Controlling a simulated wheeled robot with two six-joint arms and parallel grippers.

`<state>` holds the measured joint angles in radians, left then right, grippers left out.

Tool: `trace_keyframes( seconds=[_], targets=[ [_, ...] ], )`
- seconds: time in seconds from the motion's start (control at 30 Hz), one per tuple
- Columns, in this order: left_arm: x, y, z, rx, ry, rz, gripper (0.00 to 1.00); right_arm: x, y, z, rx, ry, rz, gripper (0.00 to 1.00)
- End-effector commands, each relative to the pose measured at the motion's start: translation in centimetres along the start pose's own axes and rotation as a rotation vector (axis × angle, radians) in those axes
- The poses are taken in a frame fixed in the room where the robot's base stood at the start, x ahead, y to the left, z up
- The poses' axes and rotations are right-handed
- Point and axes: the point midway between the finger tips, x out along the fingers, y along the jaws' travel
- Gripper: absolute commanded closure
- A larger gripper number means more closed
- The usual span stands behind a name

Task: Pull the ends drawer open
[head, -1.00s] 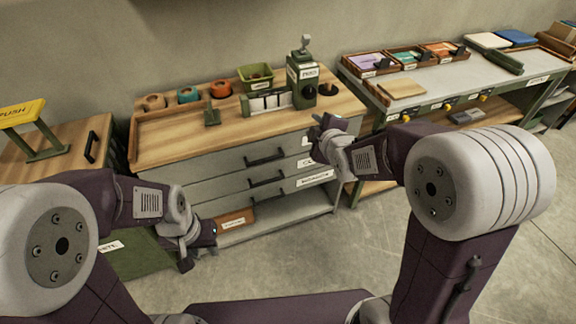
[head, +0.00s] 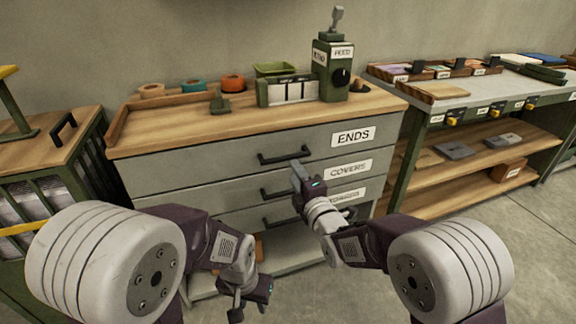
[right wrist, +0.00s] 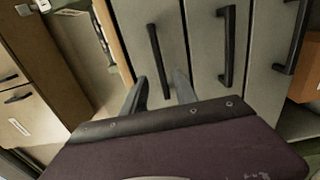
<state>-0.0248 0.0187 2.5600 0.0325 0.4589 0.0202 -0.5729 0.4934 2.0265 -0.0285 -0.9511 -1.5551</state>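The ends drawer (head: 222,153) is the grey top drawer of the wood-topped cabinet, with the label "ENDS" (head: 353,136). It looks closed. Its black bar handle (head: 285,155) is in the middle of its front and shows in the right wrist view as the leftmost bar (right wrist: 157,58). My right gripper (head: 297,170) is just in front of and below this handle. In the right wrist view its fingers (right wrist: 159,92) are apart, one on each side of the handle's near end; contact is not clear. My left gripper (head: 246,294) hangs low before the cabinet; its opening is unclear.
The covers drawer (head: 215,193) and another labelled drawer lie below, each with a black handle (head: 275,193). Tape rolls (head: 232,83), a green bin (head: 284,69) and a green press (head: 334,70) stand on the cabinet top.

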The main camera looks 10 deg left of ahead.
Motion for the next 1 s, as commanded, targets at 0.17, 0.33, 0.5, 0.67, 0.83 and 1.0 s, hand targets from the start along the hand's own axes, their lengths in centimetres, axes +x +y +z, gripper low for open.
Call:
trace_keyframes(
  seconds=[0.17, 0.33, 0.5, 0.67, 0.83, 1.0],
  targets=[
    [0.3, 0.0, 0.0, 0.0, 0.001, 0.0, 0.64, 3.5, -0.3, 0.1, 0.0, -0.001, 0.001, 0.65],
    [1.1, 0.0, 0.1, 0.0, 0.0, 0.0, 0.64, 6.6, -0.2, 0.1, 0.001, -0.001, 0.001, 0.65],
    [1.3, 0.0, 0.1, 0.0, 0.0, 0.0, 0.64, 8.2, -0.1, 0.1, 0.001, -0.001, -0.001, 0.65],
    [1.3, 0.0, 0.1, 0.0, 0.0, 0.0, 0.64, 8.5, -0.1, 0.1, 0.001, -0.001, -0.002, 0.65],
    [1.3, 0.0, 0.1, 0.0, 0.0, 0.0, 0.64, 8.4, 0.0, 0.1, 0.001, -0.002, -0.002, 0.74],
    [1.3, 0.0, 0.1, 0.0, 0.0, 0.0, 0.64, 8.4, 0.0, 0.1, 0.001, -0.002, -0.002, 1.0]
  ],
)
